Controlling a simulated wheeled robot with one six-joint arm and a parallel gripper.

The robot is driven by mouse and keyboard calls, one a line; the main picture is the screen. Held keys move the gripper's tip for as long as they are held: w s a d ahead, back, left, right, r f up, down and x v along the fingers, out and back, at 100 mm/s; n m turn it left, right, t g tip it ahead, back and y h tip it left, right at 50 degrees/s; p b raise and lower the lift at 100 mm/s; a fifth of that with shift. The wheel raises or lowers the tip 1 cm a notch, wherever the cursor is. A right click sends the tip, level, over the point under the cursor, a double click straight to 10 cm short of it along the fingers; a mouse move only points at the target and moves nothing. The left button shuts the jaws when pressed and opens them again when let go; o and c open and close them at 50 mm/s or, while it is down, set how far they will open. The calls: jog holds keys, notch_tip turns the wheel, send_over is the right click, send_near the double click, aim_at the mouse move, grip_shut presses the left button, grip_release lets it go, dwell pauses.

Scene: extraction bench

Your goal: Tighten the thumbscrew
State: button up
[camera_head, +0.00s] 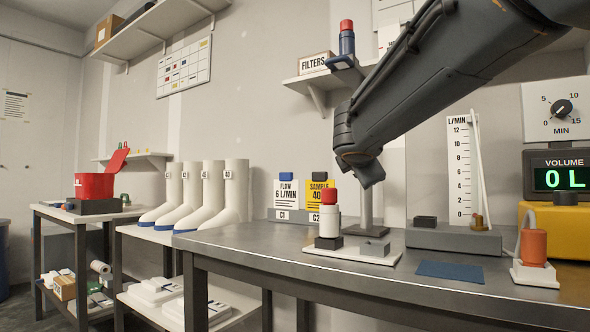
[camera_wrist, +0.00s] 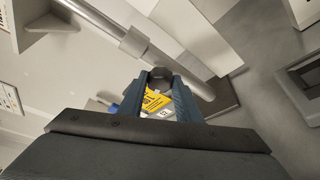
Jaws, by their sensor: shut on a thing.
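My gripper (camera_wrist: 163,92) is shut on a dark round knob, which appears to be the thumbscrew (camera_wrist: 162,74), in the wrist view. The knob sits between the two blue-grey fingertips, close to a grey metal rod (camera_wrist: 180,68) that runs diagonally behind it. In the head view my gripper (camera_head: 368,176) is at the upper part of the upright post (camera_head: 366,208) on the bench. The thumbscrew is hidden there behind my gripper. How far it is turned cannot be told.
A white-and-red cartridge (camera_head: 328,222) stands on a white base plate (camera_head: 345,254) beside the post. Flow and sample cards (camera_head: 286,197) stand behind. A flow gauge (camera_head: 462,180), orange cup (camera_head: 533,246) and yellow volume unit (camera_head: 565,228) are to the right. A blue mat (camera_head: 450,271) lies in front.

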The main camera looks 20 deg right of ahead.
jog(key=shift+f+m+t+h+b, duration=0.15)
jog(key=shift+m+t, duration=0.4)
jog(key=shift+m, duration=0.8)
jog(key=shift+f+m+t+h+b, duration=0.1)
jog(key=shift+m+t+h+b, duration=0.3)
jog(key=shift+m, duration=0.9)
jog(key=shift+f+m+t+h+b, duration=0.1)
jog(key=shift+m+t, duration=0.55)
jog(key=shift+m, duration=0.7)
jog(key=o, duration=1.1)
jog(key=shift+c, duration=0.2)
jog(key=shift+r, duration=0.1)
jog(key=shift+s, duration=0.15)
